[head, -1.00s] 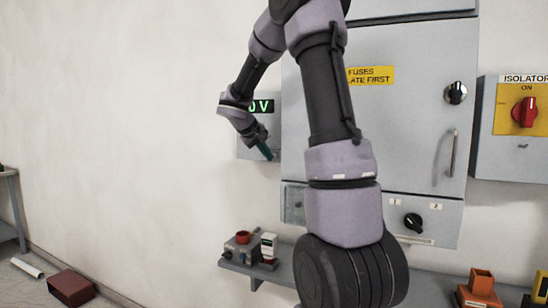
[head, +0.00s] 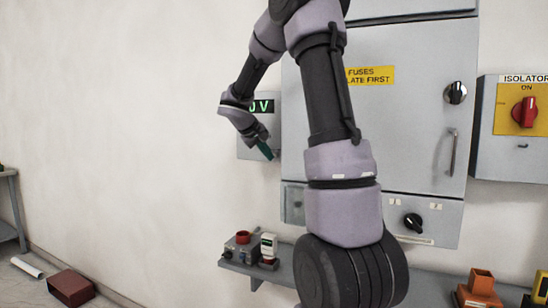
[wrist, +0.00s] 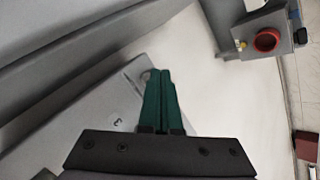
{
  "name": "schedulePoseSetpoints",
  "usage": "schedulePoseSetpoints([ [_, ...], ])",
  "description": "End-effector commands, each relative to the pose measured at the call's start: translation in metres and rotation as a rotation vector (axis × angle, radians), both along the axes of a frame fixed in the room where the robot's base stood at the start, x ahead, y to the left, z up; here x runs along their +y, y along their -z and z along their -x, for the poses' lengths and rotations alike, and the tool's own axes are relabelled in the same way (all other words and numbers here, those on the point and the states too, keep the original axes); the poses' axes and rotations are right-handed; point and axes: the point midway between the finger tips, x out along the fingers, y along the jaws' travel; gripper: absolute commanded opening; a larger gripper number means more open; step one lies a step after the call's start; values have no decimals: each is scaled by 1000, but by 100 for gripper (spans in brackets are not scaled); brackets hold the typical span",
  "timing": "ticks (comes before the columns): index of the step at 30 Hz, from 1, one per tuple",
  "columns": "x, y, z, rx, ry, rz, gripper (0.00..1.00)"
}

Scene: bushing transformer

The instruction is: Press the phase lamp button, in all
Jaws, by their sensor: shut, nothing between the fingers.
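My gripper (head: 267,155) is in front of the lower part of a small grey wall box (head: 246,147) with a lit green display (head: 264,106); only "V" and part of the character before it show. In the wrist view its two green fingers (wrist: 161,72) are closed together and empty. They lie over the edge of a grey panel (wrist: 75,130) with a label that looks like "3" (wrist: 117,122). A small round fitting (wrist: 146,75) shows just left of the fingertips, partly hidden by them. I cannot tell whether it is the phase lamp button or whether the fingers touch it.
An isolator box (head: 510,155) with a red switch is at the right. A shelf (head: 240,266) below holds a box with a red round top (head: 242,238), also in the wrist view (wrist: 267,40).

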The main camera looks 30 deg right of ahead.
Motion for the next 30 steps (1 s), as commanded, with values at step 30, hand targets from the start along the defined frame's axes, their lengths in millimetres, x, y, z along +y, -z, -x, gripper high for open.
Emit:
schedulePoseSetpoints([
  [30,-9,0,-7,1,1,0,0],
])
